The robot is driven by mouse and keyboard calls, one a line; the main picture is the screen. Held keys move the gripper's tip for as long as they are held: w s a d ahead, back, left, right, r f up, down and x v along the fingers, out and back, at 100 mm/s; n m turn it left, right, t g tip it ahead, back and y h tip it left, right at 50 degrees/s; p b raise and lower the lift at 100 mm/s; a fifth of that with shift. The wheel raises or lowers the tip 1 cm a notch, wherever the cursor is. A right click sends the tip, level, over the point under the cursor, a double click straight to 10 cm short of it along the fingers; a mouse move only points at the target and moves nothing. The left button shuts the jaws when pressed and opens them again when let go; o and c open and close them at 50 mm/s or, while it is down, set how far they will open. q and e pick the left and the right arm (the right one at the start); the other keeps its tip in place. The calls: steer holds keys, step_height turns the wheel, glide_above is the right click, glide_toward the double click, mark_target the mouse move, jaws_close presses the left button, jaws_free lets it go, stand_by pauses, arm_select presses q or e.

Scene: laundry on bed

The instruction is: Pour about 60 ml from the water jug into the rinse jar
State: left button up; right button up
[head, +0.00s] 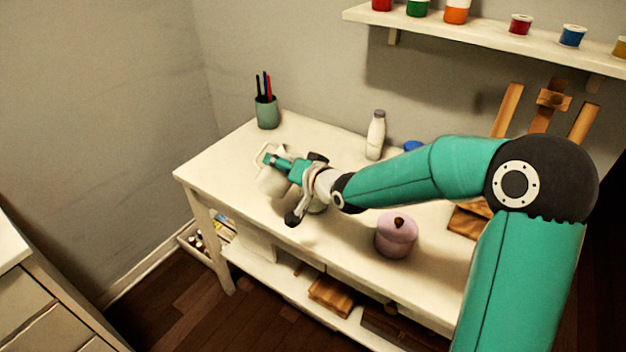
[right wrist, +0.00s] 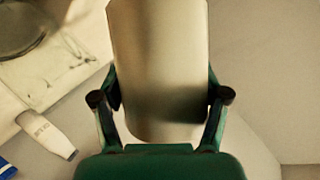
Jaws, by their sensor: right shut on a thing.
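The white water jug (head: 270,183) is at the left part of the table in the head view, with a handle-like loop at its upper left. My right gripper (head: 295,183) is shut on it and hides part of it. In the right wrist view, the jug's pale body (right wrist: 160,60) fills the space between both fingers (right wrist: 162,108). A clear round glass rim, likely the rinse jar (right wrist: 22,28), shows at the upper left of that view. In the head view a small part of a jar (head: 317,207) shows beneath the gripper. My left gripper is not in view.
A white bottle (head: 376,135) and a blue item (head: 413,146) stand behind my arm. A lilac lidded pot (head: 396,236) is at the front right of the table, near an easel (head: 545,110). A green pen cup (head: 266,112) stands at the back left corner.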

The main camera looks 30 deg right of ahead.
mark_target(274, 186)
stand_by(0.7)
